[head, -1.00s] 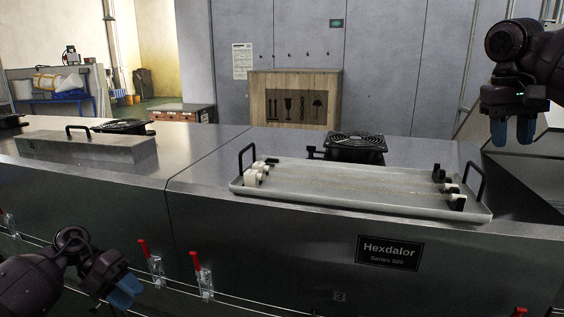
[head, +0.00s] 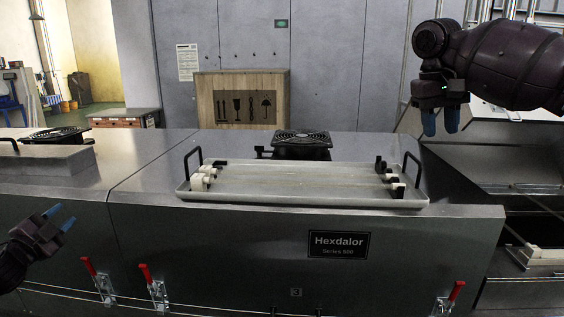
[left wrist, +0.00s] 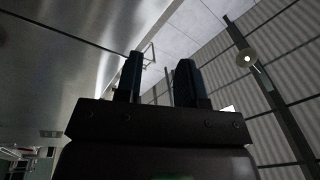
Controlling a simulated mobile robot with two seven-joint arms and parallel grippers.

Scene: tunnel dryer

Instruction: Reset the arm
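My left gripper (head: 61,218) is at the left of the head view, in front of the dryer's steel front. Its blue fingers are apart with nothing between them, as the left wrist view also shows (left wrist: 158,78). My right gripper (head: 440,122) hangs at the upper right with its blue fingers pointing down. They are apart and empty, above and to the right of the tray. The pale tray (head: 300,199), with two black handles and several white and black fittings, rests on the dryer top (head: 150,160). Neither gripper touches it.
A black fan (head: 300,140) stands behind the tray, and another fan (head: 55,134) is at the left. Red-handled clamps (head: 152,283) line the dryer front (head: 230,245). A wooden crate (head: 238,85) is farther back. An open bay with a pale frame (head: 540,255) is at the right.

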